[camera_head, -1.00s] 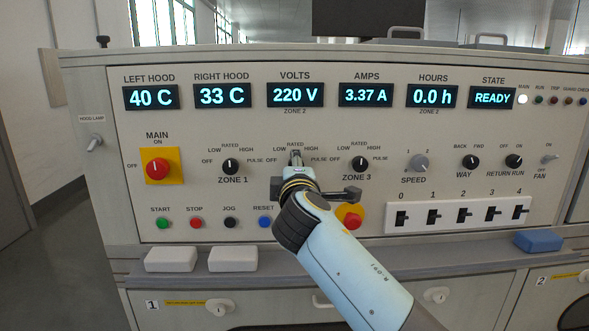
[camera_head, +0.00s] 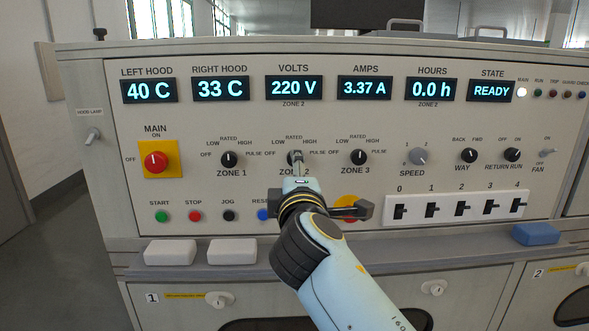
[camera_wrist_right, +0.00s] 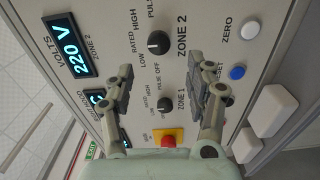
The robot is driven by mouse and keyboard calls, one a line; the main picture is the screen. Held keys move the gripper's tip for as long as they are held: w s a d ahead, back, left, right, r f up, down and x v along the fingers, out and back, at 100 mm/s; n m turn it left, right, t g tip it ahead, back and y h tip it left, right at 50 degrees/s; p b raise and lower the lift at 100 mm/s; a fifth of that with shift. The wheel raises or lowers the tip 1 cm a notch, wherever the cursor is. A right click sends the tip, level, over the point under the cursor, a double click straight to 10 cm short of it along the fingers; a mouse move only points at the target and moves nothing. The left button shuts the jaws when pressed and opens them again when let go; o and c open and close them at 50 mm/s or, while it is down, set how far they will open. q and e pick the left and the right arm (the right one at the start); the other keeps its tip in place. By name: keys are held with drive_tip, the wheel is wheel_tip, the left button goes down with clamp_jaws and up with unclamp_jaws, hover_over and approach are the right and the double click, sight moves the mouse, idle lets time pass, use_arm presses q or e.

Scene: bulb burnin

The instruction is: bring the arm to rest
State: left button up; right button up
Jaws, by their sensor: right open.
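My right gripper (camera_head: 298,172) is in front of the ZONE 2 knob (camera_head: 296,158) in the head view, seen from behind. In the right wrist view the jaws (camera_wrist_right: 163,78) are spread apart with nothing between them. The ZONE 2 knob (camera_wrist_right: 158,42) shows beyond the fingertips, apart from them, and the ZONE 1 knob (camera_wrist_right: 165,105) shows in the gap farther along the panel. My left gripper is not in view.
The control panel (camera_head: 330,125) fills the front. A red button (camera_head: 347,204) is partly hidden behind my arm. White blocks (camera_head: 170,252) and a blue block (camera_head: 537,234) lie on the ledge (camera_head: 330,257). The state display (camera_head: 492,91) reads READY.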

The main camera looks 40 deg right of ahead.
drive_tip(key=shift+s, duration=0.1)
idle(0.4)
drive_tip(key=s+a+f+g+y, duration=0.15)
drive_tip(key=s+f, duration=0.35)
drive_tip(key=f, duration=0.8)
drive_tip(key=s+d+f+g+y, duration=0.1)
drive_tip(key=s+f+g+y, duration=0.3)
drive_tip(key=f, duration=0.8)
drive_tip(key=s+a+f+g, duration=0.15)
drive_tip(key=s+f, duration=0.45)
drive_tip(key=f, duration=0.7)
drive_tip(key=s+f+m+g+y, duration=0.1)
drive_tip(key=s+f, duration=0.5)
drive_tip(key=s, duration=0.6)
drive_tip(key=s+f+m+g+y, duration=0.1)
drive_tip(key=s+f+m+g, duration=0.3)
drive_tip(key=s, duration=0.8)
drive_tip(key=s+f+m+g+y, duration=0.1)
drive_tip(key=s+f+m+g, duration=0.1)
drive_tip(key=s+f+m, duration=0.3)
drive_tip(key=s+f, duration=0.4)
drive_tip(key=s, duration=0.4)
drive_tip(key=shift+d+f+m+g, duration=0.4)
drive_tip(key=shift+s, duration=0.1)
